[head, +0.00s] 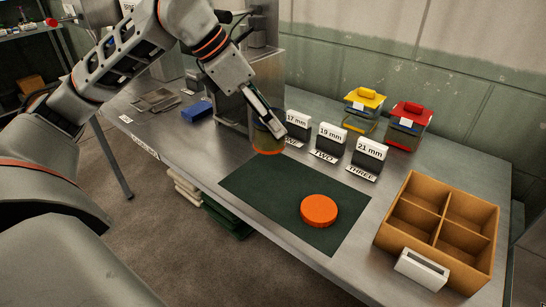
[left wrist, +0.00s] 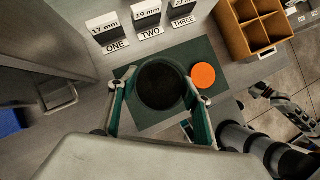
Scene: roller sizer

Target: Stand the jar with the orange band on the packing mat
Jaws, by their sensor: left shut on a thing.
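My left gripper (head: 272,122) is shut on the jar with the orange band (head: 268,144). The jar looks upright, with its orange band low on its side, at the far left edge of the dark green packing mat (head: 262,188). I cannot tell whether its base touches anything. In the left wrist view the jar is a dark round shape (left wrist: 160,85) between the two fingers, with the mat (left wrist: 203,50) behind it. An orange disc (head: 319,211), like a lid, lies on the mat and also shows in the left wrist view (left wrist: 204,76).
Size signs, such as the 21 mm one (head: 370,153), stand behind the mat. A divided wooden box (head: 408,203) is at right. Yellow-lidded (head: 364,100) and red-lidded (head: 408,122) containers stand behind. Part of my right arm (left wrist: 285,105) shows in the left wrist view.

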